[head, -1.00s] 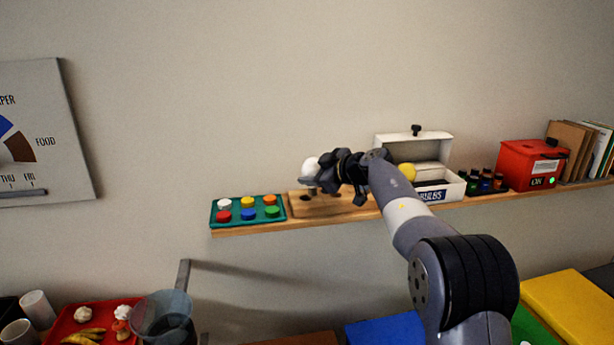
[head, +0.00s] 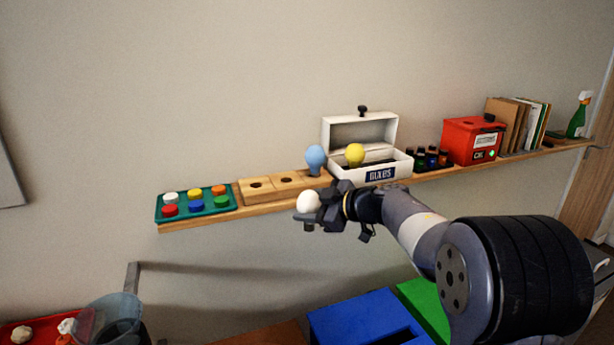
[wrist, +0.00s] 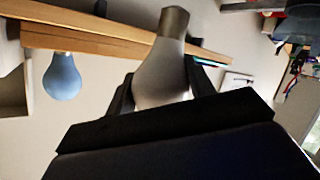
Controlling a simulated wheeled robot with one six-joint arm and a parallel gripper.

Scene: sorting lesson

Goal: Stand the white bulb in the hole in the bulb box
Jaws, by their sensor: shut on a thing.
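The white bulb (head: 308,203) is held in my gripper (head: 322,203), in front of the shelf and apart from it, with its grey base downward. In the wrist view the white bulb (wrist: 162,72) sits between the dark fingers, base toward the top of that picture. The bulb box (head: 372,171) is white with a blue label and a raised lid. It stands on the shelf to the right of and behind my gripper. A yellow bulb (head: 354,154) stands upright at the box. The box's free hole cannot be made out.
A teal tray (head: 196,206) of coloured pegs is farther left. Small dark bottles (head: 432,158) and a red box (head: 474,140) stand to the right on the shelf (head: 450,169).

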